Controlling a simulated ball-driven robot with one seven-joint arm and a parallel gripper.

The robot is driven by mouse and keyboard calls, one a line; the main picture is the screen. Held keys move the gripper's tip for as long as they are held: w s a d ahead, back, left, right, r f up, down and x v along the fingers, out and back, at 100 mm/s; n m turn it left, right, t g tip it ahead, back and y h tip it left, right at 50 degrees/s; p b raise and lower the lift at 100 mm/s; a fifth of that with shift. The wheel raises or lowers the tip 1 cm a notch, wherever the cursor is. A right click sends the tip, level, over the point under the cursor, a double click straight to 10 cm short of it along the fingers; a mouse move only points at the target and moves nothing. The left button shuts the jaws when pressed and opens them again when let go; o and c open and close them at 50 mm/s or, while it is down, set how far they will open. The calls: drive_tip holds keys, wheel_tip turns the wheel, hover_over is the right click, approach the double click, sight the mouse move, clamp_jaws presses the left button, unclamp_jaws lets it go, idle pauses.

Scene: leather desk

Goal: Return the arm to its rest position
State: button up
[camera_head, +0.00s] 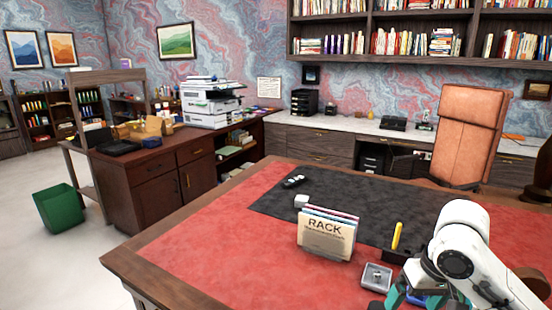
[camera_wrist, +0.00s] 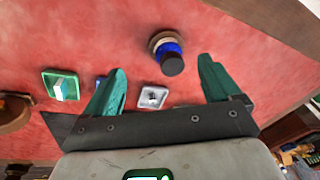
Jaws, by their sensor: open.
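My arm (camera_head: 465,245) is white and reaches in at the lower right of the head view, over the red leather desk (camera_head: 215,225). My gripper (camera_wrist: 161,76) has two green fingers set wide apart in the wrist view, with nothing held between them. A round blue item with a dark top (camera_wrist: 170,58) stands on the red surface beyond the fingertips. A small grey square tray (camera_wrist: 152,97) shows between the fingers. A green square tray (camera_wrist: 60,86) lies to the left. In the head view the fingers are partly cut off by the bottom edge.
A file rack labelled RACK (camera_head: 327,236) stands left of my arm. A grey tray (camera_head: 376,277) and a yellow pen (camera_head: 396,236) in a dark holder are close to the arm. An orange chair (camera_head: 466,140) stands beyond the desk.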

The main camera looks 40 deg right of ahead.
drive_tip(key=w+a+r+n+t+y, duration=0.2)
drive_tip(key=w+a+n+t, duration=0.15)
drive_tip(key=w+a, duration=0.9)
drive_tip(key=w+a+f+t+y, duration=0.1)
drive_tip(key=w+a+f, duration=0.1)
drive_tip(key=a+f, duration=0.45)
drive_tip(key=s+a+f+n+g, duration=0.1)
drive_tip(key=s+a+f+g, duration=0.1)
drive_tip(key=s+a+f, duration=0.55)
drive_tip(key=s+d+f+n+g+h, duration=0.1)
drive_tip(key=s+f, duration=0.3)
drive_tip(key=s, duration=0.3)
drive_tip(key=s+d+f+n+g+h, duration=0.1)
drive_tip(key=s+d+f+g+h, duration=0.1)
drive_tip(key=s+f, duration=0.2)
drive_tip(key=s, duration=0.3)
drive_tip(key=shift+d, duration=0.15)
drive_tip(key=shift+s+f+n, duration=0.1)
drive_tip(key=shift+n, duration=0.15)
